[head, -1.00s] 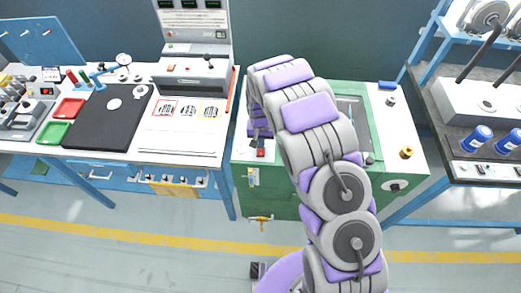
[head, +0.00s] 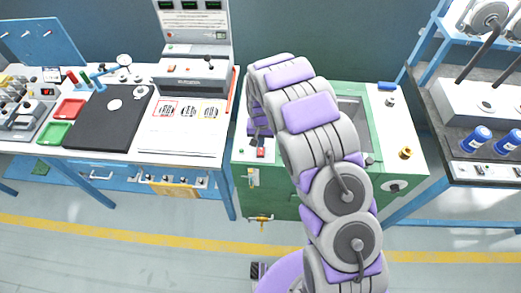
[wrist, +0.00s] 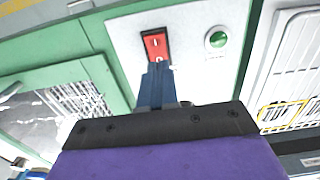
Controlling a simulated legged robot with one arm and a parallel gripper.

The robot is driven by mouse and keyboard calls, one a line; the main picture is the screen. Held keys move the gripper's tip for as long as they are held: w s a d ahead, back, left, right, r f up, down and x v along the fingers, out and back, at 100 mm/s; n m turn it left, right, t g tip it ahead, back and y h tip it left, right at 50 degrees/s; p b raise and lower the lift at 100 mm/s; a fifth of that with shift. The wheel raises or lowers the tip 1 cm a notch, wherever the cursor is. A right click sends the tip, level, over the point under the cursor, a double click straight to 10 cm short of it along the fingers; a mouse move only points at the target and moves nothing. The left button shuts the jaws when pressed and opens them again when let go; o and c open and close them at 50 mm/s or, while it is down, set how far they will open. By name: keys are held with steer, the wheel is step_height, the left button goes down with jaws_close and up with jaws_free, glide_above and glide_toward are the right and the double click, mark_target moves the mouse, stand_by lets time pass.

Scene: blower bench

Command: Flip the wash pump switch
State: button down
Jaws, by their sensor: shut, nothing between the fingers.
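The red rocker switch (wrist: 155,45) sits in a black frame on the white panel of the green wash station; it also shows in the head view (head: 261,152). Which way the rocker is tilted is hard to tell. My gripper (wrist: 158,68) is shut, with its blue fingertips at the lower edge of the switch in the wrist view. They appear to touch or almost touch it. In the head view my gripper (head: 259,141) is right behind the switch, partly hidden by my arm.
A round green button (wrist: 217,39) is beside the switch. The station's recessed basin (wrist: 60,105) lies on the other side, with a streaked, glossy inside. A brass fitting (head: 405,153) stands on the station's right. A white workbench (head: 135,152) with trays adjoins on the left.

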step_height(320, 180, up, 5)
steer(key=shift+r+p, duration=0.1)
steer(key=shift+p, duration=0.55)
stand_by(0.3)
steer(key=s+d+r+b, duration=0.1)
steer(key=s+d+r, duration=0.5)
steer(key=s+r, duration=0.25)
steer(key=s+d+r, duration=0.6)
steer(key=s+r, duration=0.1)
steer(key=r, duration=0.2)
steer(key=s+d+r+g, duration=0.1)
steer(key=s+d+r, duration=0.1)
steer(key=s, duration=1)
steer(key=s+d+r, duration=0.2)
steer(key=s+r, duration=0.1)
steer(key=s, duration=0.9)
steer(key=shift+s+d+r+g+b, duration=0.15)
steer(key=shift+d+r+g+b, duration=0.05)
steer(key=shift+r+g+b, duration=0.2)
